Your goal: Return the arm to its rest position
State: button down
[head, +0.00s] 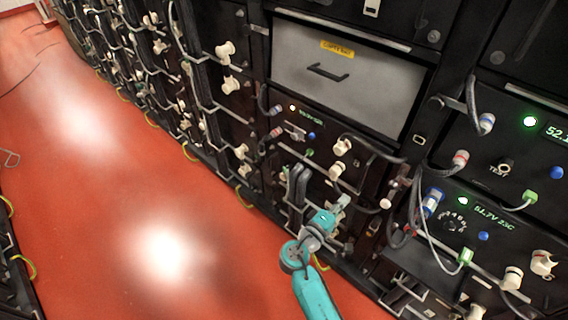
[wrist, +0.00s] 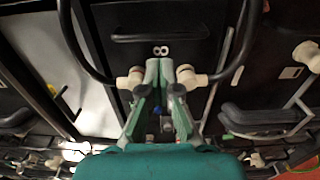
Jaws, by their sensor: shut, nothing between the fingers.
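My gripper (head: 341,203) is at the end of my teal arm, low in front of the battery rack in the head view. In the wrist view my gripper (wrist: 159,64) has its fingers shut with nothing between them. The fingertips appear between two cream cable plugs (wrist: 130,79) and (wrist: 190,77) on a black module; I cannot tell whether they touch anything. The arm reaches up from the bottom of the head view, over the red floor beside the rack.
The black rack holds a grey drawer (head: 345,84) with a yellow label and modules with lit green displays (head: 494,211). Grey cables (head: 419,212) loop out in front of the modules. The red floor (head: 110,200) is clear to the left.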

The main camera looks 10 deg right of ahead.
dwell(0.3)
jog(key=s+f+n+y, duration=0.1)
jog(key=s+f+y, duration=0.5)
jog(key=s+f, duration=0.55)
jog(key=s+a+f+t+y, duration=0.15)
jog(key=s+a+y, duration=0.3)
jog(key=s, duration=0.65)
jog(key=s+a+r+m+y, duration=0.35)
jog(key=s+r, duration=0.35)
jog(key=s, duration=0.5)
jog(key=s+r+m+t, duration=0.1)
jog(key=s+r+m, duration=0.1)
jog(key=r, duration=0.4)
jog(key=s+a+r+m+t, duration=0.1)
jog(key=s+r+m, duration=0.1)
jog(key=s+r, duration=0.3)
notch_tip(320, 180, up, 2)
jog(key=shift+s+r+m+t+y, duration=0.1)
jog(key=shift+s+m+t+y, duration=0.15)
jog(key=shift+m+t+y, duration=0.1)
